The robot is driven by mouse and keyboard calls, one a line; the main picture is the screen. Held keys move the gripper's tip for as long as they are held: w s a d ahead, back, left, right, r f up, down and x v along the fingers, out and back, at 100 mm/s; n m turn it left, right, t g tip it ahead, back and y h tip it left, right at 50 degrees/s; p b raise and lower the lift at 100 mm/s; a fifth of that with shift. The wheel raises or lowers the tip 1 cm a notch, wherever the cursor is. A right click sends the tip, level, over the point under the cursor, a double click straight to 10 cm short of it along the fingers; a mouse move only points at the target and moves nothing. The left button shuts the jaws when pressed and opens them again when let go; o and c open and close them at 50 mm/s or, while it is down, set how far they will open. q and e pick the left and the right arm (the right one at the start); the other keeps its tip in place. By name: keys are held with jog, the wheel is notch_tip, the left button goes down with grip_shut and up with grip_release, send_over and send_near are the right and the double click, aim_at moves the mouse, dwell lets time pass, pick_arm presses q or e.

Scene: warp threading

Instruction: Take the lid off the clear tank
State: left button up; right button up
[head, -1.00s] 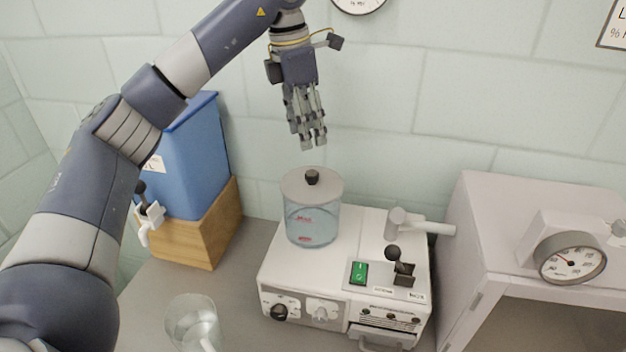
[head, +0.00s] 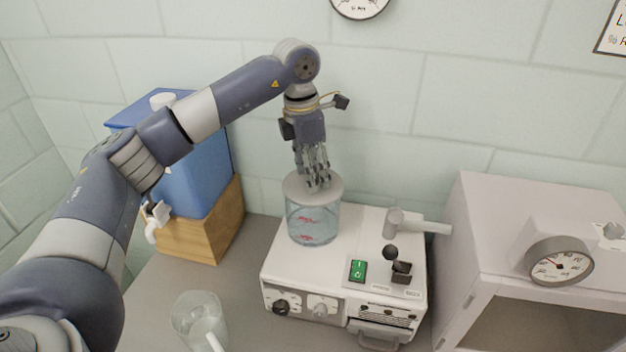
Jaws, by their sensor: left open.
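The clear tank (head: 312,222) stands on the left back part of a white machine and holds bluish liquid, with red marks on its wall. Its round grey lid (head: 299,195) sits on top of it. My left gripper (head: 318,185) points down over the lid's middle, open, with its fingertips around or just above the place of the lid's dark knob. The fingers hide the knob, and I cannot tell whether they touch it. My right gripper is not in view.
The white machine (head: 285,270) has a green switch (head: 358,270), a black-knobbed lever (head: 398,264) and a grey spout (head: 418,224). A blue container (head: 205,165) on a wooden block (head: 198,235) stands left. A clear beaker (head: 197,318) is in front. A pale cabinet (head: 485,215) stands right.

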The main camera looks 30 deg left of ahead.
pick_arm(q)
grip_shut()
dwell(0.4)
jog(key=shift+r+b, duration=0.5)
notch_tip(320, 180, up, 2)
jog(key=shift+b, duration=0.65)
jog(key=s+d+r+b, duration=0.2)
jog(key=s+d+b, duration=0.3)
jog(key=d, duration=0.8)
jog(key=shift+s+d+b, duration=0.25)
jog(key=shift+s+b, duration=0.1)
jog(key=shift+s, duration=1.5)
